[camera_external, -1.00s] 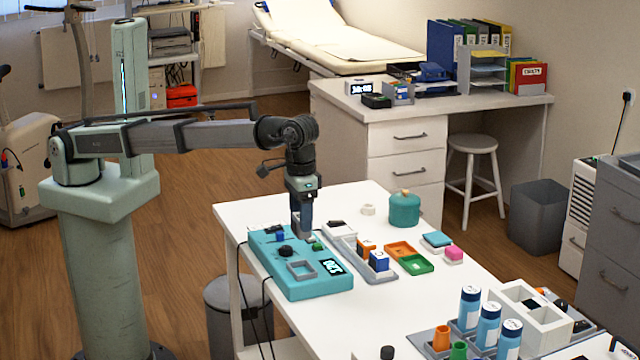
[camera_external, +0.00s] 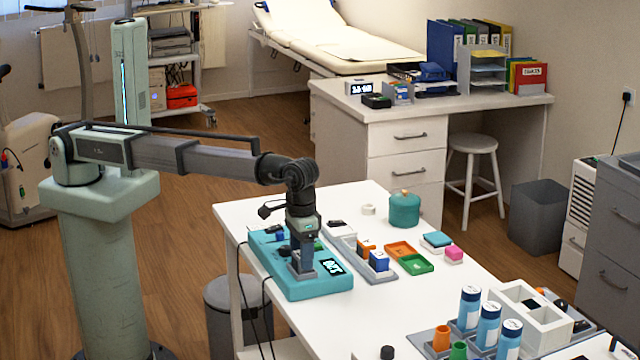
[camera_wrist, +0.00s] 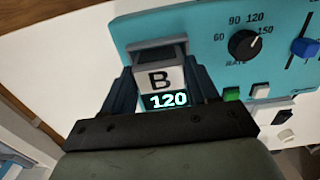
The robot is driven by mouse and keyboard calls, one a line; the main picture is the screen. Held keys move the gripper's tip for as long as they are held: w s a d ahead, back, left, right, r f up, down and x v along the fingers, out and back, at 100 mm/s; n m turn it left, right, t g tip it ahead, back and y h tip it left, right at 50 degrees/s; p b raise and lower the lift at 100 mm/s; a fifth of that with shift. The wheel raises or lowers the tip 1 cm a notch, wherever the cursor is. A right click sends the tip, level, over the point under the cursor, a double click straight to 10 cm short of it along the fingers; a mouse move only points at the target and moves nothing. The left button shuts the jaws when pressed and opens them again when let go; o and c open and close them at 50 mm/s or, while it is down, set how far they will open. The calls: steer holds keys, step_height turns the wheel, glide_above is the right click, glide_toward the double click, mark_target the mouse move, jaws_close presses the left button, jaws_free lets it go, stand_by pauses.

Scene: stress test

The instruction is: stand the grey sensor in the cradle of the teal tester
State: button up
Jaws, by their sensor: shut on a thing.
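The teal tester (camera_external: 318,287) lies on the white table; its face also shows in the wrist view (camera_wrist: 195,22). Its lit display (camera_wrist: 168,100) reads 120. My gripper (camera_external: 302,265) points straight down over the tester's cradle (camera_external: 292,275). In the wrist view its two fingers are shut on the grey sensor (camera_wrist: 160,78), whose pale face carries a black B. The sensor looks upright and is at the cradle. My fingers hide much of the cradle, so I cannot tell whether the sensor rests on its floor.
The tester's black dial (camera_wrist: 243,43), blue slider (camera_wrist: 305,48) and green button (camera_wrist: 232,95) lie close by. A grey tray with an orange and a blue block (camera_external: 379,261) stands right of the tester. Orange and green trays (camera_external: 417,264) and a teal pot (camera_external: 404,210) are farther right.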

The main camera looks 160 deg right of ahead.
steer(key=o, duration=1.1)
steer(key=shift+f, duration=0.1)
step_height(320, 180, up, 12)
